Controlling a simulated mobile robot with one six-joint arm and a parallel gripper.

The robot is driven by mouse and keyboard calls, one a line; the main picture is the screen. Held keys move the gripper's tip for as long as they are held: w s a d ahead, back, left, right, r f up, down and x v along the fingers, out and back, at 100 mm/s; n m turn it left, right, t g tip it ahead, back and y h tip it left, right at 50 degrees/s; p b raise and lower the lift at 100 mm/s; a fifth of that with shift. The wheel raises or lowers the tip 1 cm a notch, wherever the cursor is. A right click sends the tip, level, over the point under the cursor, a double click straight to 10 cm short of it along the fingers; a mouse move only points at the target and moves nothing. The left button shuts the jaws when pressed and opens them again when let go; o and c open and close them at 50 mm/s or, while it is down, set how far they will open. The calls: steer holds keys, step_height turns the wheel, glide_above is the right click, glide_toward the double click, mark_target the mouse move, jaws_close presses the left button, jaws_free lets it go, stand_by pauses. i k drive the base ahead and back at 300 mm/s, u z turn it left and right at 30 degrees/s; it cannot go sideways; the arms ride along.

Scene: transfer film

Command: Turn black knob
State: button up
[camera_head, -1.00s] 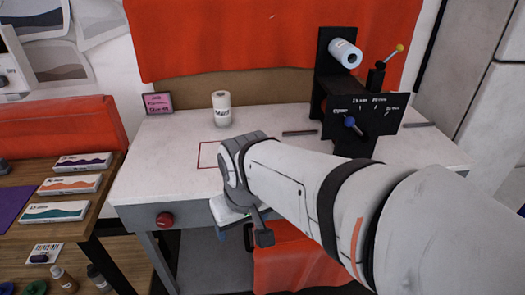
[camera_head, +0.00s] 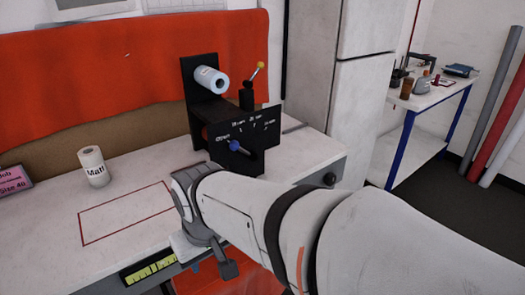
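A small black knob (camera_head: 330,179) sits on the table's front edge at the right, beyond my arm. My gripper (camera_head: 210,258) hangs in front of the table's front edge, well to the left of the black knob and apart from it. My arm crosses the lower right of the view and hides part of the table front. The gripper's fingertips are mostly hidden, so I cannot tell whether they are open or shut.
A black machine (camera_head: 245,160) with a blue-tipped lever (camera_head: 235,146) and a blue-white roll (camera_head: 211,80) stands on the white table (camera_head: 125,238). A roll labelled Matt (camera_head: 94,167) stands left. A yellow strip (camera_head: 150,268) is on the table front. Open floor lies right.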

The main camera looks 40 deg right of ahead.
mark_target(330, 179)
steer(key=z, duration=1.6)
steer(key=k, duration=1)
steer(key=z, duration=1)
steer(key=i, duration=1.5)
steer(key=u, duration=0.35)
